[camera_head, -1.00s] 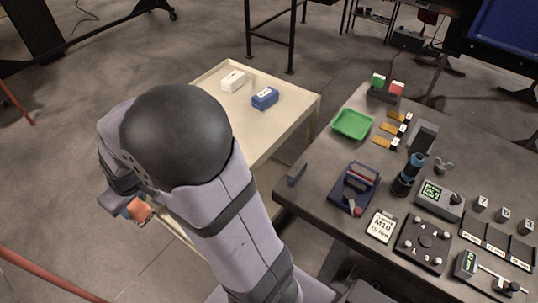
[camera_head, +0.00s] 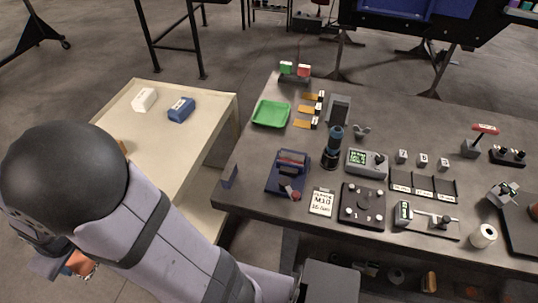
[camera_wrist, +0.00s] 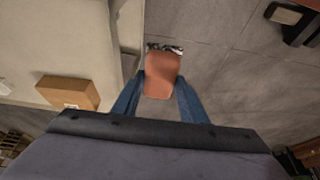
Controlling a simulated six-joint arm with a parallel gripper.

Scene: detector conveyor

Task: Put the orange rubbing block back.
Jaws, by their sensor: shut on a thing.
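The orange rubbing block (camera_wrist: 162,76) is between the blue fingers of my gripper (camera_wrist: 160,84), which is shut on it. A patterned grey and white strip shows at its far end. In the head view the orange block (camera_head: 80,262) shows low at the left, partly hidden by my gripper. It is held out over the floor, beside the cream table (camera_head: 165,150). A white block (camera_head: 144,99) and a blue block (camera_head: 181,109) stand at the table's far end. An orange-brown block (camera_wrist: 68,92) lies on the table near its edge; my arm mostly hides it in the head view.
The dark workbench (camera_head: 240,170) to the right holds a green tray (camera_head: 271,113), a dark blue holder (camera_head: 288,172), an M10 card (camera_head: 322,201) and several instruments. A gap separates it from the cream table. The middle of the cream table is clear.

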